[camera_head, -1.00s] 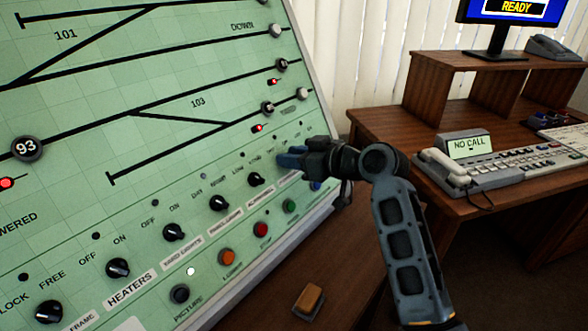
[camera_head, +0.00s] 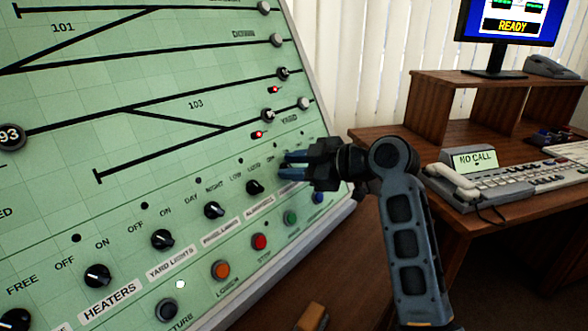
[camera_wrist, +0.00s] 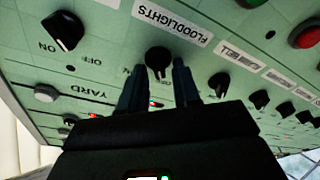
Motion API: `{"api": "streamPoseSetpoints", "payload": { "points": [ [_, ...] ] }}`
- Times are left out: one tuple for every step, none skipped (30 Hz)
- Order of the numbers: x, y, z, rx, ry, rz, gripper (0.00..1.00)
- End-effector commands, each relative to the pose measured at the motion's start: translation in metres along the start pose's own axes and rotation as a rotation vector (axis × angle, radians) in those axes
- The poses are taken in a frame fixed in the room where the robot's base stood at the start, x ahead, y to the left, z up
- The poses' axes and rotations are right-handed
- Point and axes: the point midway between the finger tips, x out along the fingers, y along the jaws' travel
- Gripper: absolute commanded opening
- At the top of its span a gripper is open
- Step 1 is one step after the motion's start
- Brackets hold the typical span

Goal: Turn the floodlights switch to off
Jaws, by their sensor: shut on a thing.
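The floodlights switch is a black rotary knob (camera_wrist: 158,59) on the green panel, beside a white label reading FLOODLIGHTS (camera_wrist: 172,24) in the wrist view, which is upside down. My gripper (camera_wrist: 158,82) has one finger on each side of the knob and is shut on it. A pale mark on the knob points roughly down in the wrist picture. The fingers cover most of the lettering around it, so I cannot tell its setting. In the head view my gripper (camera_head: 283,165) is against the panel's lower right and hides the knob.
Similar knobs sit close by in the row, such as the yard lights knob (camera_head: 163,239) and one on the other side (camera_wrist: 62,30). Coloured push buttons (camera_head: 260,241) run below. A wooden desk (camera_head: 400,131) with a telephone (camera_head: 462,185) stands at the right.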

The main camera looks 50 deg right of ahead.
Motion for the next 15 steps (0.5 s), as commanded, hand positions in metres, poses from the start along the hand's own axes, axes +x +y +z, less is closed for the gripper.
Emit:
{"api": "streamPoseSetpoints", "payload": {
  "points": [
    [0.0001,-0.0008,0.0006,-0.004,-0.001,-0.003,0.01],
    [0.0001,-0.0008,0.0005,-0.005,-0.001,-0.003,0.01],
    [0.0001,-0.0008,0.0004,-0.007,-0.001,-0.003,0.01],
    [0.0,-0.0007,0.0004,-0.007,-0.001,-0.004,0.01],
    [0.0,-0.0007,0.0004,-0.007,-0.001,-0.004,0.01],
    [0.0,-0.0007,0.0003,-0.008,-0.001,-0.004,0.01],
    [0.0,-0.0007,0.0003,-0.008,-0.001,-0.004,0.01],
    [0.0,-0.0007,0.0003,-0.007,-0.001,-0.004,0.01],
    [0.0,-0.0007,0.0003,-0.007,-0.001,-0.004,0.01],
    [0.0,-0.0007,0.0003,-0.007,-0.001,-0.003,0.01],
    [0.0,-0.0007,0.0003,-0.007,-0.001,-0.003,0.01],
    [0.0,-0.0007,0.0003,-0.007,-0.001,-0.003,0.01],
    [0.0,-0.0007,0.0003,-0.007,-0.001,-0.003,0.33],
    [0.0,-0.0007,0.0003,-0.007,-0.001,-0.003,0.35],
    [0.0,-0.0007,0.0002,-0.007,-0.001,-0.003,0.38]
  ]
}}
